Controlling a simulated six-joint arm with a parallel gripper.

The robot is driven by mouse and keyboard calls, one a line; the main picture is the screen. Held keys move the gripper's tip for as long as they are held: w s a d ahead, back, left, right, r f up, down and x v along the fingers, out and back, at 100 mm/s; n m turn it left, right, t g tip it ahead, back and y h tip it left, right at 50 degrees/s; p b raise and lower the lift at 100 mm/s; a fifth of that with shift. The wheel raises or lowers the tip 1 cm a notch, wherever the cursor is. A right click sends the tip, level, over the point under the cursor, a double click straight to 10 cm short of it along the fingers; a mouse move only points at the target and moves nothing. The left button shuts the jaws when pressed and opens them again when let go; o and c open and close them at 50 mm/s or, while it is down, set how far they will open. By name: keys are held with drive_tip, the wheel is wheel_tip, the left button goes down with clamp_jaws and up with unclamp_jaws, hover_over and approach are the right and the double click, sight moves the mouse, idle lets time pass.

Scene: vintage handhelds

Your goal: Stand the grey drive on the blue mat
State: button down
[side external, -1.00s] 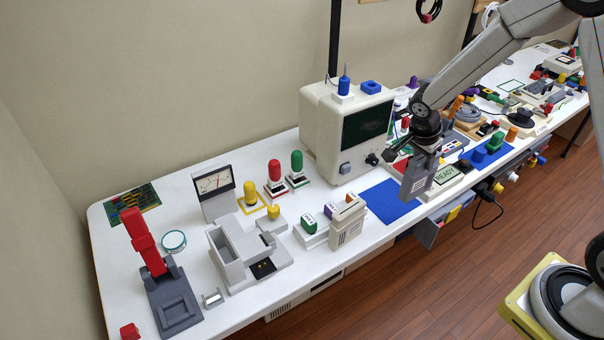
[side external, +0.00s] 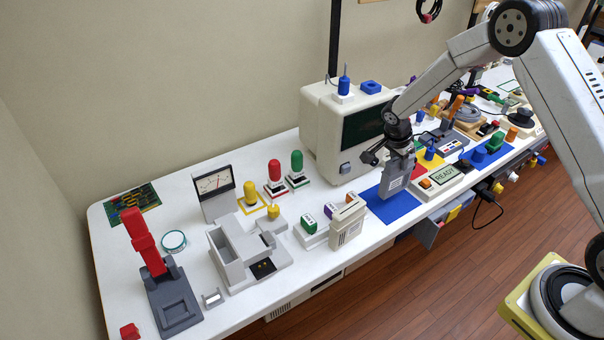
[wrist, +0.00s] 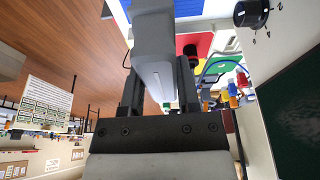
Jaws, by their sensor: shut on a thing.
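The grey drive (side external: 396,176) is a flat grey block held upright below my gripper (side external: 399,150), above or on the blue mat (side external: 402,209). I cannot tell whether its lower edge touches the mat. In the wrist view, the drive (wrist: 152,45) sits between the two dark fingers of my gripper (wrist: 158,85), which are shut on it. A strip of the blue mat (wrist: 192,7) shows past the drive. Part of the mat is hidden behind the drive in the side view.
A beige monitor (side external: 325,125) stands close behind and left of the mat. A beige boxy unit (side external: 348,222) stands at the mat's left, and the READY display (side external: 443,177) lies at its right. The table's front edge is near the mat.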

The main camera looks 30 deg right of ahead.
drive_tip(key=shift+w+f, duration=0.25)
drive_tip(key=shift+f, duration=1.7)
drive_tip(key=shift+c, duration=1.6)
unclamp_jaws()
drive_tip(key=v, duration=1.2)
